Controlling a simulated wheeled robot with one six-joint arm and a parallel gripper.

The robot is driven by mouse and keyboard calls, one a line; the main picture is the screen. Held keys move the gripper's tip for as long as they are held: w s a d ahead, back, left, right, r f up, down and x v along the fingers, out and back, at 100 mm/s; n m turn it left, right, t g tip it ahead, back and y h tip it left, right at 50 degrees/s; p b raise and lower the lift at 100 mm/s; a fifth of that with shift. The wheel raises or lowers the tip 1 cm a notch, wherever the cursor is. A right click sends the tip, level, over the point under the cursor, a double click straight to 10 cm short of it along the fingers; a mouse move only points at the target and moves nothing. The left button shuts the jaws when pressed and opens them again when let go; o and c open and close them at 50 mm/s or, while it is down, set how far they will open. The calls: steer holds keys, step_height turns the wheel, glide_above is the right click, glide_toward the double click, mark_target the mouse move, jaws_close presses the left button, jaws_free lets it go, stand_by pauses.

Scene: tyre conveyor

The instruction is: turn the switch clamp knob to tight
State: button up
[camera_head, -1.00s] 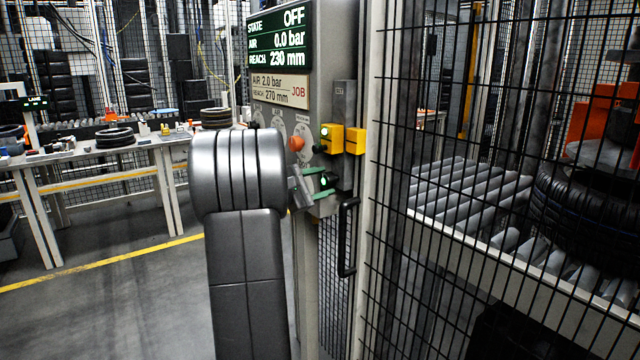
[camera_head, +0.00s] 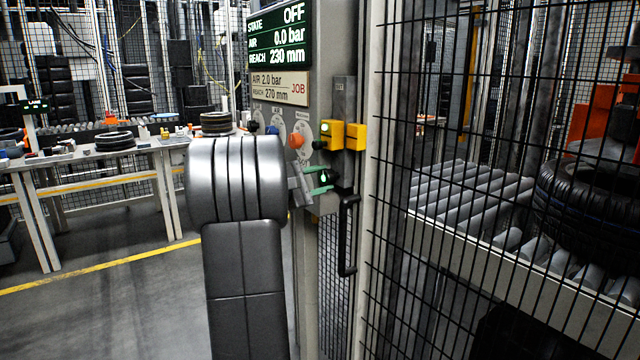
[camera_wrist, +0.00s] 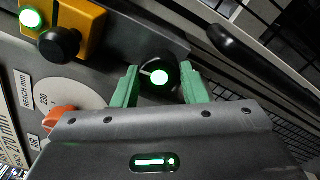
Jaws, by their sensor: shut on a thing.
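A round black knob (camera_wrist: 158,74) with a lit whitish-green mark on its face sits between the two green fingers of my gripper (camera_wrist: 159,88) in the wrist view. My gripper is shut on this knob. In the head view the gripper (camera_head: 321,183) reaches the panel's lower right from the left, and the fingers partly hide the knob. Just above is a yellow switch block (camera_head: 332,137) with a green light and a smaller black knob (camera_wrist: 60,45). Which way the held knob is turned, and whether it is tight, I cannot tell.
The panel screen (camera_head: 279,38) reads OFF, 0.0 bar, reach 230 mm. An orange knob (camera_head: 296,140) and a blue knob (camera_head: 271,130) are close by. A black handle (camera_head: 347,236) hangs below right. Mesh fence (camera_head: 470,250) stands right, with a tyre (camera_head: 590,205) on rollers behind.

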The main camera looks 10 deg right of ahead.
steer(key=o, duration=0.7)
steer(key=shift+a, duration=0.1)
steer(key=v, duration=1.3)
steer(key=shift+s+a, duration=0.15)
steer(key=shift+a, duration=0.15)
steer(key=x, duration=1.4)
steer(key=shift+p, duration=0.3)
steer(key=shift+a, duration=0.1)
steer(key=shift+f+b, duration=0.1)
steer(key=shift+b, duration=0.2)
